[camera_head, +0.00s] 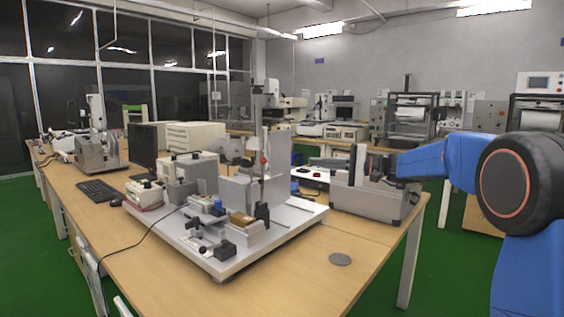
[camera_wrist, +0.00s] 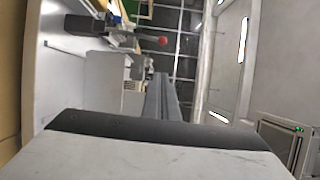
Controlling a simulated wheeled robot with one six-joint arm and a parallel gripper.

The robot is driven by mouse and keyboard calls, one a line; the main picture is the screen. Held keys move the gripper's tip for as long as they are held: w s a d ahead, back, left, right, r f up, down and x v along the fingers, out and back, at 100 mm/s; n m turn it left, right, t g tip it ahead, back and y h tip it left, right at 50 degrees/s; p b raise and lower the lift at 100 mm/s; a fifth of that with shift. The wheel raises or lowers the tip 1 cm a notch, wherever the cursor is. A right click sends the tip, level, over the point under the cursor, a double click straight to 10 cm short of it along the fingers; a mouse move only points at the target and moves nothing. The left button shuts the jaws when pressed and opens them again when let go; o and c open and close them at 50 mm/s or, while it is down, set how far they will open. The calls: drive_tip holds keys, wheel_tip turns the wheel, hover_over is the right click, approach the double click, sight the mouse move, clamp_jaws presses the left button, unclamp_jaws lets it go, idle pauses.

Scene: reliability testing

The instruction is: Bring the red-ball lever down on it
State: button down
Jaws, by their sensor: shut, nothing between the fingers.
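The red ball (camera_head: 263,158) is the knob of a lever on the upright test stand (camera_head: 268,200) on the white base plate. The ball also shows in the wrist view (camera_wrist: 163,41), up and near the middle, at the end of a dark lever arm. My gripper (camera_wrist: 160,76) is shut and empty, its fingers pointing toward the ball and apart from it. In the head view my blue arm reaches in from the right, and its end is hard to make out against the grey machine. What lies under the lever is hard to tell.
A grey machine (camera_head: 372,196) stands on the table's right side, close to my arm. The white base plate (camera_head: 290,228) also bears several small fixtures and upright plates. A keyboard (camera_head: 99,191) and monitor stand at left. The table's front right corner is mostly clear.

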drive_tip(key=a, duration=1.3)
drive_tip(key=shift+w, duration=0.25)
drive_tip(key=shift+a, duration=0.1)
drive_tip(key=shift+r, duration=0.1)
